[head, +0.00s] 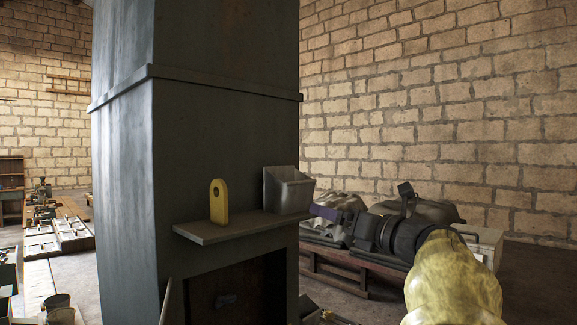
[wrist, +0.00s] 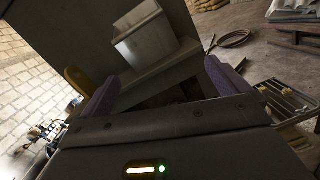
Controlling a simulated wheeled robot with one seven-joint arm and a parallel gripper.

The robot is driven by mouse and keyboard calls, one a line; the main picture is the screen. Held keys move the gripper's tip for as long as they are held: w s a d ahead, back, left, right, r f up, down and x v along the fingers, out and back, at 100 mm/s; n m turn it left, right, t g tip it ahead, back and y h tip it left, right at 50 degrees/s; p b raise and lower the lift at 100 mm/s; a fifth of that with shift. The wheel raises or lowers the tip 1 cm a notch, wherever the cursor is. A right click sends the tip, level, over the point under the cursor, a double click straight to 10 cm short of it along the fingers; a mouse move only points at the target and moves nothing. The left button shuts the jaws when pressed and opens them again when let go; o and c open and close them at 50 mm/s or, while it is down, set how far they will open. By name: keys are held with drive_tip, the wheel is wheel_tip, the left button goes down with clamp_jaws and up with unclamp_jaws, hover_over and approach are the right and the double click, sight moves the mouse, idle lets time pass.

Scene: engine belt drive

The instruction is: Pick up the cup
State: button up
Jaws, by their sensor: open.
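A grey, box-shaped open metal container (head: 288,192) with a raised back stands upright at the right end of a shelf; it is the most cup-like thing I see there. It also shows in the wrist view (wrist: 146,40), beyond the fingers and near the top centre. My gripper (head: 328,211) is to the right of the container in the head view, apart from it. In the wrist view my gripper (wrist: 160,76) has its two purple fingers spread wide, with nothing between them. The container's inside is mostly hidden.
The shelf (head: 215,232) juts from a large dark column (head: 225,120). A yellow plate with a hole (head: 219,203) stands upright left of the container. A low bench (head: 345,263) with dark, lumpy things lies behind my arm. Buckets (head: 60,308) stand at lower left.

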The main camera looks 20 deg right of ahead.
sight(301, 186)
drive_tip(key=s+r+n+g+y+p, duration=0.1)
drive_tip(key=s+r+n+p, duration=0.1)
drive_tip(key=s+r+n, duration=0.1)
wheel_tip(301, 186, up, 2)
drive_tip(key=shift+r+n+g+p, duration=0.2)
drive_tip(key=shift+n+g+p, duration=0.15)
drive_tip(key=shift+n, duration=0.35)
drive_tip(key=shift+w, duration=0.15)
drive_tip(key=p+x, duration=0.6)
drive_tip(key=x, duration=0.5)
drive_tip(key=shift+w+a+r+p, duration=0.1)
drive_tip(key=shift+w+r+p, duration=0.15)
drive_tip(key=shift+p, duration=0.1)
drive_tip(key=shift+w+a+f, duration=0.1)
drive_tip(key=shift+w+f, duration=0.15)
